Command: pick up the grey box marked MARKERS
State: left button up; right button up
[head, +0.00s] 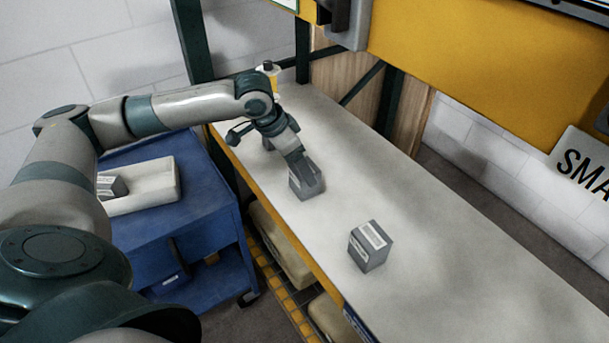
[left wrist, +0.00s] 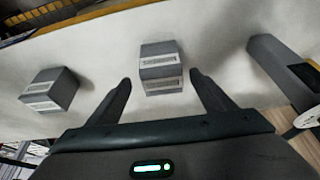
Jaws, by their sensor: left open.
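Two grey boxes with white labels are on the pale bench. The first box (head: 303,189) is right below my left gripper (head: 303,171); in the left wrist view this box (left wrist: 160,66) lies ahead, between the lines of the two fingers. The second box (head: 370,246) stands nearer along the bench, and shows at the left of the left wrist view (left wrist: 50,90). The label print is too small to read, so I cannot tell which is marked MARKERS. My left gripper, open and empty in the left wrist view (left wrist: 160,78), points down at the first box. My right gripper is out of view.
A blue cart (head: 200,215) beside the bench carries a pale tray (head: 155,188) with another grey box (head: 110,186). A long dark grey object (left wrist: 280,62) is right of the fingers. A yellow panel (head: 450,60) overhangs the back. The bench's near right is clear.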

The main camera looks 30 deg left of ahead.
pick_arm(q)
jog(key=shift+x, duration=1.35)
jog(key=shift+p, duration=0.3)
jog(key=shift+w+f, duration=0.2)
jog(key=shift+w, duration=0.05)
jog(key=p+x, duration=0.2)
jog(key=x, duration=0.2)
jog(key=shift+w+r, duration=0.1)
jog(key=shift+w, duration=0.1)
jog(key=shift+w+d+f, duration=0.1)
jog(key=shift+f, duration=0.25)
jog(key=c, duration=1.4)
jog(key=shift+o, duration=0.2)
jog(key=shift+r, duration=0.2)
